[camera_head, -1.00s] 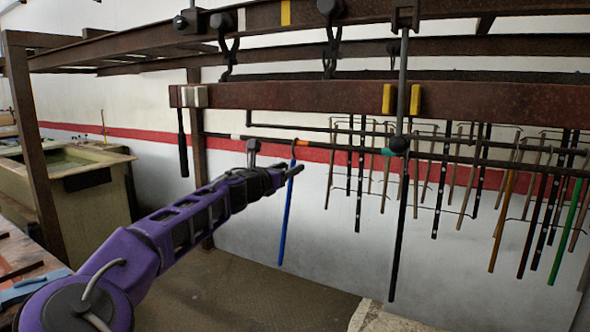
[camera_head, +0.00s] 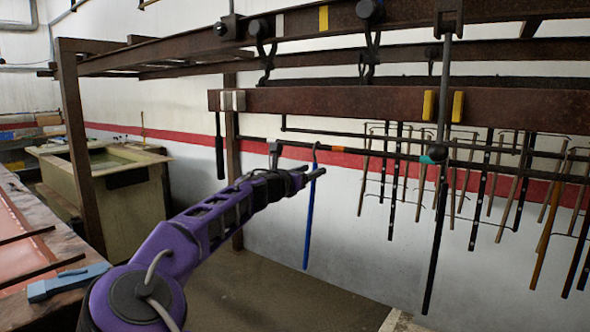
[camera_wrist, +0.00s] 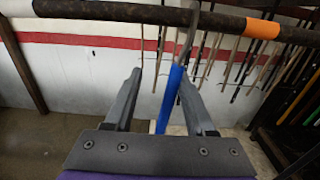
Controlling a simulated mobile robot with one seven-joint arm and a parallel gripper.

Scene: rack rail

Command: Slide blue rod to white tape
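The blue rod (camera_head: 310,215) hangs by its hook from the dark rail (camera_head: 385,155), just left of an orange tape band (camera_head: 337,149). In the wrist view the blue rod (camera_wrist: 171,98) leans slightly and lies between my fingers, close against the right one. My gripper (camera_wrist: 158,75) is open, with a clear gap to the left finger. My gripper (camera_head: 308,172) also shows at the rod's upper part in the head view.
Several other rods hang to the right, behind and below a thick rusty beam (camera_head: 330,100). A teal band (camera_head: 430,158) is on the rail further right. A rusty post (camera_head: 232,205) stands to the left. A basin (camera_head: 100,165) is at far left.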

